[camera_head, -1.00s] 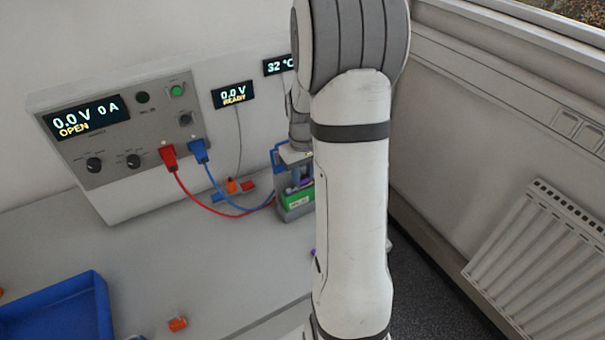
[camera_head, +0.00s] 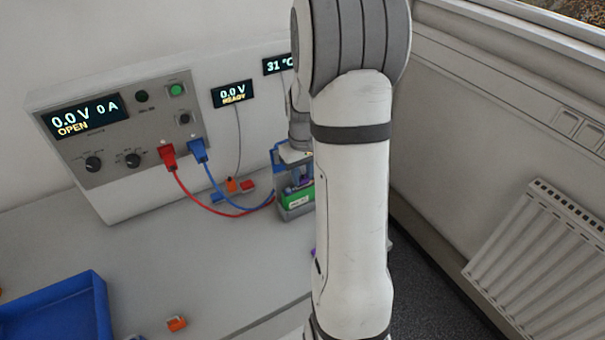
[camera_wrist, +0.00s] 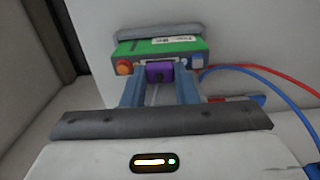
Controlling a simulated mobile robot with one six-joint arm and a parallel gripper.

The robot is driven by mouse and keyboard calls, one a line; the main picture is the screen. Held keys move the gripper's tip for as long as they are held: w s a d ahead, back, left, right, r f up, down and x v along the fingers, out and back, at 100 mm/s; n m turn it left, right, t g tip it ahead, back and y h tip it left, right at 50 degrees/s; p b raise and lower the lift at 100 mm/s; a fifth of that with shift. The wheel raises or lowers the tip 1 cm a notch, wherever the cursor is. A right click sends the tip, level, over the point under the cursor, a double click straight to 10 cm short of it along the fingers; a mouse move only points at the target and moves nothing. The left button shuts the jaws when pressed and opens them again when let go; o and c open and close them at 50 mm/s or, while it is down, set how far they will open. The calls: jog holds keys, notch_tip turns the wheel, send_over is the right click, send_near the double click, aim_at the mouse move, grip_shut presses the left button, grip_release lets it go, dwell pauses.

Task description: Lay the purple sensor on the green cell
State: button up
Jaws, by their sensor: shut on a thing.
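The green cell (camera_wrist: 178,44) sits in a grey holder at the far end of the wrist view, with a white label, an orange knob and a blue-white block at its near edge. It also shows in the head view (camera_head: 296,196), partly behind my arm. The purple sensor (camera_wrist: 159,72) is between the blue fingers of my gripper (camera_wrist: 160,80), right by the cell's near edge. I cannot tell whether it touches the cell. In the head view my gripper (camera_head: 297,172) is just above the cell, mostly hidden by my arm.
A cycler panel (camera_head: 118,140) stands at the back left, with red (camera_head: 190,190) and blue (camera_head: 222,200) cables running toward the cell. A blue tray (camera_head: 60,310) and an orange piece (camera_head: 177,323) lie on the bench. A radiator (camera_head: 540,255) is on the right.

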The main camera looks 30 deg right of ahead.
jog(key=shift+f+b, duration=0.4)
jog(key=shift+f, duration=0.15)
jog(key=o, duration=1.1)
jog(key=shift+c, duration=0.2)
notch_tip(320, 180, up, 8)
jog(key=shift+f+b, duration=0.1)
jog(key=shift+b, duration=0.45)
jog(key=s+a+r+t, duration=0.1)
jog(key=s+a+r, duration=0.2)
jog(key=s+a, duration=0.5)
jog(key=s+a+r+t, duration=0.2)
jog(key=s+a+r, duration=0.1)
jog(key=s+a, duration=0.5)
jog(key=shift+s+a, duration=0.2)
jog(key=shift+s, duration=0.5)
